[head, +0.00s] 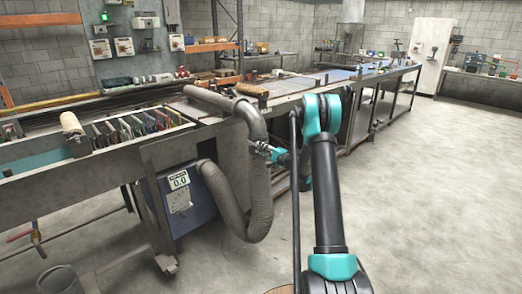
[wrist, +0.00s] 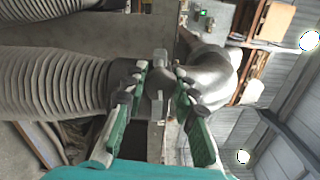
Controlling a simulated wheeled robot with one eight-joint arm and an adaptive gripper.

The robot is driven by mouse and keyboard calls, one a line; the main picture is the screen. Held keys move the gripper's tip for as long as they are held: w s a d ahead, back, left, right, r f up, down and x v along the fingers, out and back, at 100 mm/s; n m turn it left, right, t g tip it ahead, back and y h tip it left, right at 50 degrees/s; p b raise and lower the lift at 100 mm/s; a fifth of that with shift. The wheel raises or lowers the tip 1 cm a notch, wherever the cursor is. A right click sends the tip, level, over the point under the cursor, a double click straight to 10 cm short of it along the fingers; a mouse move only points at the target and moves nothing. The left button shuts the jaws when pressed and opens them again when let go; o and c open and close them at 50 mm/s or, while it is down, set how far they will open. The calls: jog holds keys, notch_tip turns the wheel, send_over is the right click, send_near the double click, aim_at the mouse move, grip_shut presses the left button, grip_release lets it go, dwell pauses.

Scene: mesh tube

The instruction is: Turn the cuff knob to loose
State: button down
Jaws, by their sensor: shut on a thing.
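The grey mesh hose (head: 257,205) loops up to a smooth pipe elbow (head: 252,118), and the cuff joins them behind my gripper. In the wrist view the ribbed hose (wrist: 50,80) lies at the left and the smooth elbow (wrist: 212,72) at the right. My gripper (head: 264,150) is at the cuff, level with the joint. In the wrist view my gripper (wrist: 161,80) has its green-padded fingers on either side of the small grey cuff knob (wrist: 159,58), shut on it. The fingers partly hide the knob, and its loose or tight mark cannot be read.
A blue-grey unit with a 0.0 display (head: 180,181) stands left of the hose under the long bench (head: 170,150). A bucket (head: 60,280) stands at lower left. The floor (head: 430,180) to the right is clear.

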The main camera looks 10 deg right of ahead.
jog(key=n, duration=0.4)
jog(key=shift+n, duration=0.3)
jog(key=n, duration=0.4)
jog(key=shift+n, duration=0.3)
jog(key=n, duration=0.4)
jog(key=shift+n, duration=0.3)
jog(key=n, duration=0.4)
jog(key=shift+f, duration=0.1)
jog(key=n, duration=0.8)
jog(key=shift+n, duration=0.3)
jog(key=n, duration=0.4)
jog(key=shift+n, duration=2)
